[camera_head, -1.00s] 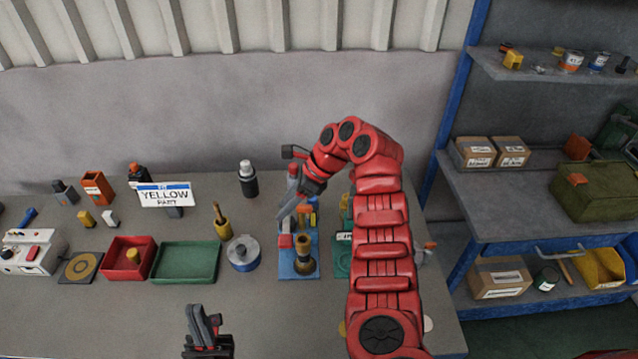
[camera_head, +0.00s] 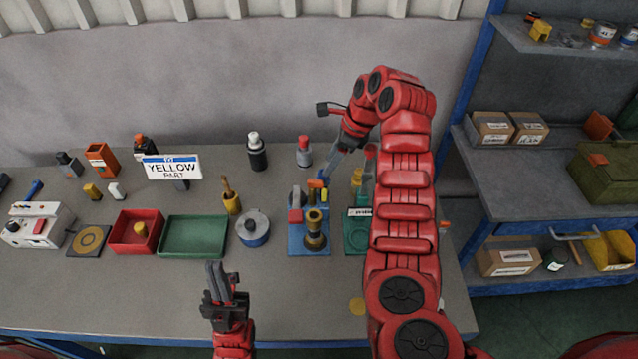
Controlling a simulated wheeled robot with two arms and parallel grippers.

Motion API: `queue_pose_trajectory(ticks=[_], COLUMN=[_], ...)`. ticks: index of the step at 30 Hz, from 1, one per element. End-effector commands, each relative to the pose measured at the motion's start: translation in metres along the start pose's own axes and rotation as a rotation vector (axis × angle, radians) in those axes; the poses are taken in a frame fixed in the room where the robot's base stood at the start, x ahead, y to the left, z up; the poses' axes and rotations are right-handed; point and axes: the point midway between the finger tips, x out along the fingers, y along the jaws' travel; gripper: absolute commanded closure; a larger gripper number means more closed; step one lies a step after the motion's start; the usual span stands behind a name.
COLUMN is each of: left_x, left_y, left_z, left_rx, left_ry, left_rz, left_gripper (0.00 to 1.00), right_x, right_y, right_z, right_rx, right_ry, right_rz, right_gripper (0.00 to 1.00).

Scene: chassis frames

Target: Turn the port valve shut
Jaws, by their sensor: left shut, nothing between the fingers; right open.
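A blue base plate (camera_head: 297,247) stands right of the table's middle, with a brass valve-like fitting (camera_head: 315,232), a red block and small blue and orange parts on it. Beside it on the right is a green base plate (camera_head: 356,246) with a small label and yellow parts, partly hidden by my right arm. I cannot read which one is the port valve. My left gripper (camera_head: 216,268) is shut and empty over the table's front.
A silver and blue round pot (camera_head: 253,229), a green tray (camera_head: 193,238) and a red bin (camera_head: 124,242) lie to the left. A dark bottle (camera_head: 257,154) and a red-capped bottle (camera_head: 304,152) stand behind. A shelf (camera_head: 540,190) is on the right. The front table is mostly clear.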

Motion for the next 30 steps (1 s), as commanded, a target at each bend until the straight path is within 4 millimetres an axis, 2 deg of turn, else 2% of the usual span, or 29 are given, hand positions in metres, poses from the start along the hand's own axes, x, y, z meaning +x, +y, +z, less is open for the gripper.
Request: queue_pose_trajectory(ticks=[1, 3, 4, 6, 12, 17, 24, 30], left_x=[-0.007, -0.012, -0.001, 0.008, 0.017, 0.018, 0.018, 0.018], left_y=[0.000, 0.001, 0.000, 0.000, -0.001, -0.001, -0.001, -0.001], left_z=[0.001, 0.002, 0.000, -0.002, -0.003, -0.003, -0.003, -0.003], left_rx=[0.000, 0.000, 0.000, 0.000, 0.000, 0.000, 0.000, 0.000], left_ry=[0.000, 0.001, 0.000, 0.001, 0.000, 0.000, 0.000, 0.000], left_rz=[0.000, 0.000, 0.000, 0.000, 0.000, 0.000, 0.000, 0.000], left_gripper=[1.00, 1.00, 1.00, 1.00, 1.00, 1.00, 1.00, 1.00], right_x=[0.015, 0.029, 0.029, 0.042, 0.070, 0.078, 0.080, 0.080], right_y=[0.000, 0.000, 0.002, 0.002, 0.001, 0.000, -0.001, 0.000], right_z=[-0.004, -0.004, 0.002, 0.003, 0.001, 0.001, 0.001, 0.000], right_rx=[0.000, 0.000, -0.001, 0.002, 0.004, 0.001, 0.000, 0.000], right_ry=[0.003, 0.001, 0.001, 0.000, 0.000, 0.000, 0.000, 0.000], right_rz=[0.001, 0.002, 0.007, 0.006, 0.004, -0.001, -0.002, -0.002], right_gripper=[0.50, 0.50, 0.50, 0.50, 0.50, 0.50, 0.50, 0.86])
